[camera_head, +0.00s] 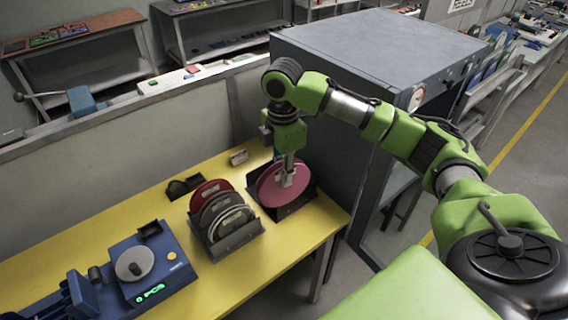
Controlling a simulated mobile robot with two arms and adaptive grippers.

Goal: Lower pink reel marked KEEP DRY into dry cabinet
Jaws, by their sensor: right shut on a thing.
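A pink reel (270,188) stands near upright in a dark holder (295,208) at the right end of the yellow table. My right gripper (288,180) points down at the reel's upper part and is shut on it. I cannot read any KEEP DRY marking at this size. A large grey-blue cabinet (370,40) with a round gauge on its side stands right behind the table; it looks like the dry cabinet. My right arm crosses in front of it and hides part of it. My left gripper is not in view.
A rack (235,241) with red, grey and pale reels stands just left of the pink reel. A blue counting device (150,262) with a green display sits at the table's left. A low wall runs behind the yellow table (280,258). Benches stand farther back.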

